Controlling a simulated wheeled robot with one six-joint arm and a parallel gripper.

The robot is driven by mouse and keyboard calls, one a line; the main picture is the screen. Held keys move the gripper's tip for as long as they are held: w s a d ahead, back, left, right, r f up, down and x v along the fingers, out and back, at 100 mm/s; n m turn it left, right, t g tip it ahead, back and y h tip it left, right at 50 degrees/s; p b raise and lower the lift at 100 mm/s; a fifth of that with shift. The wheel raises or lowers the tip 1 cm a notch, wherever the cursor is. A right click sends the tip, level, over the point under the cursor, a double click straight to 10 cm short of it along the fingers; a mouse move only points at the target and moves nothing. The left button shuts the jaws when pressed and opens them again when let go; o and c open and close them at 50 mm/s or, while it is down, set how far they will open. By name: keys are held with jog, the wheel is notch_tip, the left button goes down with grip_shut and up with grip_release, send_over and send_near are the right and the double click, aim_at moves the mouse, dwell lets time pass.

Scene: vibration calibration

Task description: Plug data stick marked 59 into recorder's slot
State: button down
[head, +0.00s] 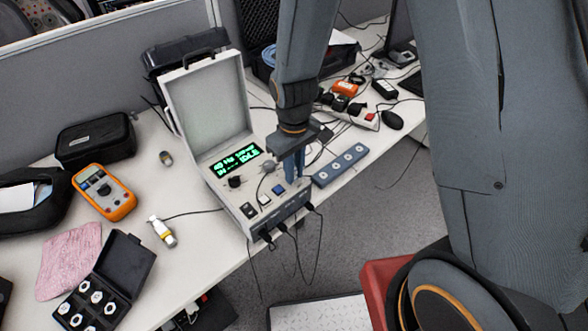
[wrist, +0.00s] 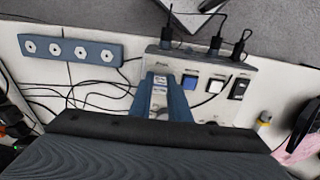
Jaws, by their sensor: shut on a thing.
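The recorder is an open grey case (head: 222,205) with a raised lid and a lit green display (head: 237,160). Its panel also shows in the wrist view (wrist: 262,72), with blue, white and black switches. My gripper (head: 293,178) is over the right part of this panel, pointing down. In the wrist view its two blue fingers (wrist: 162,90) are close together, shut on a small piece with white labels (wrist: 159,82), seemingly a data stick. Its mark is too small to read. The slot is hidden or cannot be made out, so I cannot tell whether the stick touches it.
Cables hang from plugs on the recorder's front edge. A blue-grey strip with round sockets (head: 340,165) lies right of it. A small grey piece (head: 166,158), a yellow-white cabled piece (head: 162,231), an orange meter (head: 105,192) and a black box (head: 104,283) lie left.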

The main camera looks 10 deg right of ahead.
dwell(0.8)
jog(key=c, duration=1.6)
grip_release()
jog(key=shift+r+p, duration=2.1)
jog(key=shift+r, duration=0.4)
notch_tip(320, 180, up, 7)
jog(key=b, duration=0.2)
jog(key=s+d+m+b, duration=0.1)
jog(key=s+d+m, duration=0.1)
jog(key=d, duration=0.2)
jog(key=s+d+m+t+b, duration=0.1)
jog(key=s+d+m, duration=0.1)
jog(key=s+d, duration=0.1)
jog(key=s+d+r+m+b, duration=0.1)
jog(key=s+d+m, duration=0.1)
jog(key=d, duration=0.3)
jog(key=shift+s+d+m, duration=0.2)
jog(key=shift+d+m, duration=0.05)
jog(key=shift+m, duration=0.15)
